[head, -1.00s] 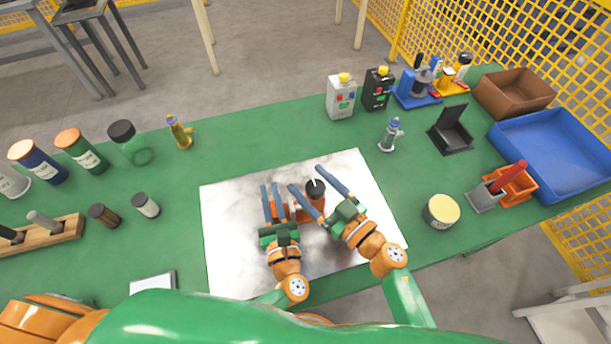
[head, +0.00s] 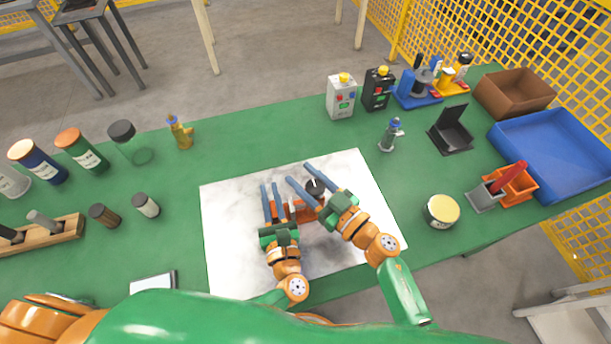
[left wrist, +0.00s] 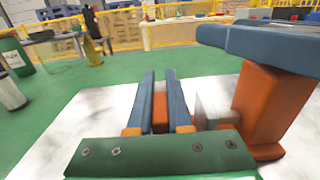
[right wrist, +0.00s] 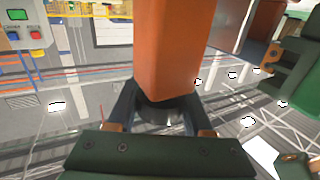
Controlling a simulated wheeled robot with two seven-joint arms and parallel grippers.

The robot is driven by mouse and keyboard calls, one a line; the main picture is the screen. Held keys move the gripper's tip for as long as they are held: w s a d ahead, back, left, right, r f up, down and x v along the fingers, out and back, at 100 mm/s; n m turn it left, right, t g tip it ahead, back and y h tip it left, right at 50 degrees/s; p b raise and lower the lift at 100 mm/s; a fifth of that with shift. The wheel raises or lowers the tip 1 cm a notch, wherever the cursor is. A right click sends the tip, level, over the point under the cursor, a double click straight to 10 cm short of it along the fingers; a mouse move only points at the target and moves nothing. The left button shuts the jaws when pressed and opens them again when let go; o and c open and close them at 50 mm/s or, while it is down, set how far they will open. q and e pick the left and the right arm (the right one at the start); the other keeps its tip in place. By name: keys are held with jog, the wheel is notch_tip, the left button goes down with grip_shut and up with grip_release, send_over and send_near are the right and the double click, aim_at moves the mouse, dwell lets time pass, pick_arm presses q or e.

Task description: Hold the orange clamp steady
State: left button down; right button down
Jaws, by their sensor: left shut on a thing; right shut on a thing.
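The orange clamp (head: 303,214) lies on the pale marble-like plate (head: 230,265), partly hidden by my grippers. My left gripper (head: 270,186) is shut on an orange part of it, which shows between its blue fingers in the left wrist view (left wrist: 160,112). An orange post with a black round top (head: 316,187) stands just right of the left fingers. My right gripper (head: 299,173) is shut on this post, its blue fingers on both sides of the black top. The post fills the middle of the right wrist view (right wrist: 165,50). The exact contact is hidden.
A yellow-lidded tin (head: 442,211) stands right of the plate. A silver bottle-like thing (head: 391,135) stands behind it. Dark and grey cylinders (head: 146,205) stand to the left. A blue tray (head: 560,150) is far right. The plate's left part is clear.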

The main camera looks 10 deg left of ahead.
jog(key=n+g+y, duration=0.1)
jog(key=g, duration=0.1)
jog(key=n+g+y, duration=0.1)
jog(key=g, duration=0.1)
jog(key=s+n+g+y, duration=0.1)
jog(key=n, duration=0.1)
jog(key=shift+a+g, duration=0.25)
jog(key=shift+g, duration=0.15)
jog(key=shift+s+a+f+n+g+y, duration=0.1)
jog(key=shift+s+n+g+y, duration=0.15)
jog(key=shift+n+g, duration=0.8)
jog(key=shift+s+n+g+y, duration=0.25)
jog(key=shift+n+g, duration=0.4)
jog(key=shift+g, duration=0.8)
jog(key=shift+c, duration=1.5)
grip_release()
jog(key=d, duration=0.7)
jog(key=shift+d, duration=0.3)
